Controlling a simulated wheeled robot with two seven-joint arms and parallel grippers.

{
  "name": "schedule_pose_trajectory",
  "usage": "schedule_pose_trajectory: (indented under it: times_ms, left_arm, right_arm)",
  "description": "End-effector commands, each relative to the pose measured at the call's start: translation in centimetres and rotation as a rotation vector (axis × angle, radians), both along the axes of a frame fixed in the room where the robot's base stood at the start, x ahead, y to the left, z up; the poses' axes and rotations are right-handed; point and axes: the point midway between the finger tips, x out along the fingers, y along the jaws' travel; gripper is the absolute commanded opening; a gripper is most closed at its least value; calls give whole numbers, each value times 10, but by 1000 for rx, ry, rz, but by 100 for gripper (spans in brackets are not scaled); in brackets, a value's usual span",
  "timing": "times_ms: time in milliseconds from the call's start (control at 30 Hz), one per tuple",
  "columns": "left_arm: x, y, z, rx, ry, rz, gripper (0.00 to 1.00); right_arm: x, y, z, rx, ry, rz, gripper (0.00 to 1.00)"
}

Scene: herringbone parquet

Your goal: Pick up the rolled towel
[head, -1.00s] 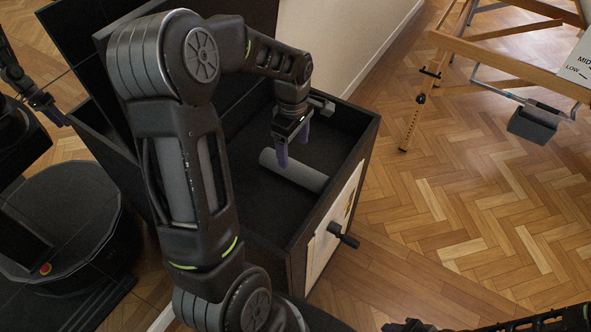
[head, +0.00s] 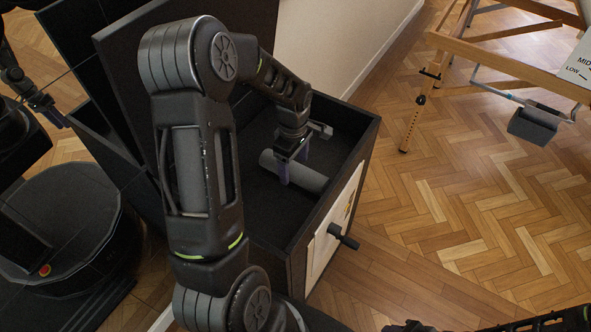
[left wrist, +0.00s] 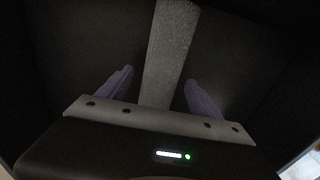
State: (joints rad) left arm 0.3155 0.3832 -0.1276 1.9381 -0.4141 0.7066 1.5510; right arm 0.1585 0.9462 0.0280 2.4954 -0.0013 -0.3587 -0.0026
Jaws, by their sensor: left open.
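The rolled towel (head: 308,179) is a grey cylinder lying on the dark floor of an open black box (head: 357,130). My left gripper (head: 296,178) reaches down into the box from above, open, with its purple fingers at the towel. In the left wrist view the towel (left wrist: 168,50) runs as a pale grey strip between the two spread fingers (left wrist: 158,92), with a gap on each side. The fingers partly hide the towel in the head view. Part of my right arm shows at the bottom right edge, but no right fingers are visible.
The box has high walls and a raised dark lid (head: 190,25). Its front has a pale panel and a black handle (head: 343,237). A pale wall (head: 325,45) stands behind. A wooden frame (head: 500,60) stands at the upper right. The parquet right of the box is clear.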

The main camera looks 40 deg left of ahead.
Motion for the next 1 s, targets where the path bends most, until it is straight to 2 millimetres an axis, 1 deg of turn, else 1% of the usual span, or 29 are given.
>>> schedule_pose_trajectory:
  times_ms: [33,133,700,1000]
  left_arm:
    - [-1,0,-6,-1,2,1,75]
    - [0,0,-9,0,-1,0,75]
    - [0,0,-9,0,-1,0,74]
    - [0,0,-9,0,-1,0,49]
  right_arm:
    - [0,0,0,0,0,0,49]
    - [0,0,0,0,0,0,49]
    - [0,0,0,0,0,0,49]
    - [0,0,0,0,0,0,49]
